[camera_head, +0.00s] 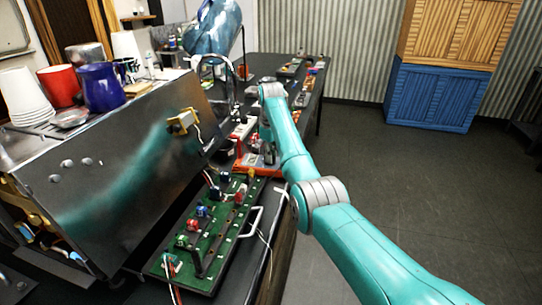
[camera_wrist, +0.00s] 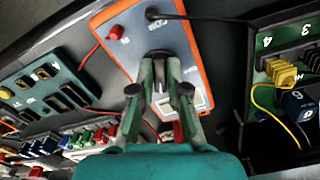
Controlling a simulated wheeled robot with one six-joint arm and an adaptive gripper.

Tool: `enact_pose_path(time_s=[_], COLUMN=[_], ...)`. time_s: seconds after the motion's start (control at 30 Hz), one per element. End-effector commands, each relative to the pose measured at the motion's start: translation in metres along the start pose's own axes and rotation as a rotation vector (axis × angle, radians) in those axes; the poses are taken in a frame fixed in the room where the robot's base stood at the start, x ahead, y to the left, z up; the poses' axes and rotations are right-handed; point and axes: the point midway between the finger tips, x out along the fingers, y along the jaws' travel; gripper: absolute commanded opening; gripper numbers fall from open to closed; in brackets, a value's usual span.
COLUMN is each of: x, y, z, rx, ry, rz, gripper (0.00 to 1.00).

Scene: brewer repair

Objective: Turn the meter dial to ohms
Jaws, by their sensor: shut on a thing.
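The meter (camera_wrist: 185,38) has a grey face and an orange rim and lies in the upper middle of the wrist view. A red plug (camera_wrist: 116,32) and a black plug with a dark lead sit in its face. My gripper (camera_wrist: 160,82) is over the lower part of that face, its fingers shut on the meter dial. The fingers hide most of the dial, so its pointer and markings cannot be read. In the head view an orange edge of the meter (camera_head: 246,166) shows beside my arm on the bench; my fingertips are hard to make out there.
A green board with coloured parts (camera_head: 205,225) lies on the near bench. A metal brewer (camera_head: 120,165) stands at left with cups on top. In the wrist view, a numbered tray with yellow and blue connectors (camera_wrist: 285,75) is at right and a teal panel (camera_wrist: 45,85) at left.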

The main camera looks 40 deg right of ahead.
Motion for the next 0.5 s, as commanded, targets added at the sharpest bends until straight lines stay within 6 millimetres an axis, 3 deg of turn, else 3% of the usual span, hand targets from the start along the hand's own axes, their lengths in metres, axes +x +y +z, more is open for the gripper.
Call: enact_pose_path(time_s=[0.5], x=[-0.0004], y=[-0.0006], z=[-0.0001], rx=[0.120], ry=[0.000], rz=[0.000], gripper=[0.00])
